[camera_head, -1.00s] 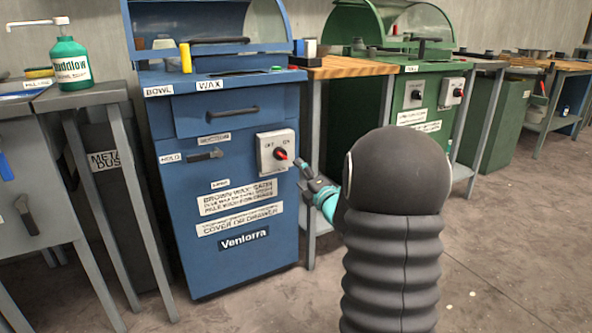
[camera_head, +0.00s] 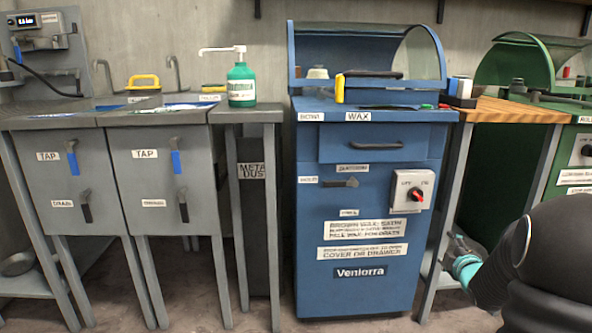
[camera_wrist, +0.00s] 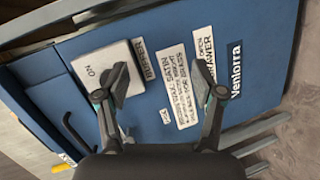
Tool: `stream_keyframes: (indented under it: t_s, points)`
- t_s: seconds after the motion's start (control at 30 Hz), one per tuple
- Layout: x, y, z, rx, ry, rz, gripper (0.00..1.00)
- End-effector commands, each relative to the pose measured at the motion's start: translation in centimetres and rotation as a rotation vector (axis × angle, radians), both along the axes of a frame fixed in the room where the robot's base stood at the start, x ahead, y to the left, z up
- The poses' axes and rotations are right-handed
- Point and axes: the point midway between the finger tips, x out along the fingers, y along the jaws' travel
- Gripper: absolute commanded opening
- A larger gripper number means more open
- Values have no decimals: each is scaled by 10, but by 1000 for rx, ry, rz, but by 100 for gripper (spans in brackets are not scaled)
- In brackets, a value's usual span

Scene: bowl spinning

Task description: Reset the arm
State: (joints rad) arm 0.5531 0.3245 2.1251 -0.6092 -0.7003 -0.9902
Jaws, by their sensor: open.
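My gripper (camera_head: 456,246) is low at the right of the head view, below and to the right of the switch box (camera_head: 410,190) on the blue wax machine (camera_head: 340,230). It is apart from the box. In the wrist view my gripper (camera_wrist: 165,82) has its fingers spread wide with nothing between them. The machine's blue front (camera_wrist: 160,50) fills most of that view, with the switch box (camera_wrist: 118,62) partly behind one finger. The red knob (camera_head: 416,195) shows in the head view; the fingers hide it in the wrist view.
Grey sinks (camera_head: 150,180) and a narrow table with a green soap bottle (camera_head: 241,84) stand left of the machine. A wood-topped table (camera_head: 510,112) stands close on its right, near my arm. A green machine (camera_head: 580,150) is beyond. Free floor lies in front.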

Motion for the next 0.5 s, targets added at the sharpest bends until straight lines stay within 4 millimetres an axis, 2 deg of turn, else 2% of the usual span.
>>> stream_keyframes:
  t_s: [0.03, 0.1, 0.2, 0.37, 0.5]
  points:
    - [-11, -7, -18, 83, 67, -70, 68]
    - [-29, -14, -35, 200, 148, -178, 68]
    - [-58, -14, -47, 357, 244, -330, 68]
    - [-111, 9, -45, 589, 367, -567, 68]
    - [-162, 47, -27, 762, 454, -759, 68]
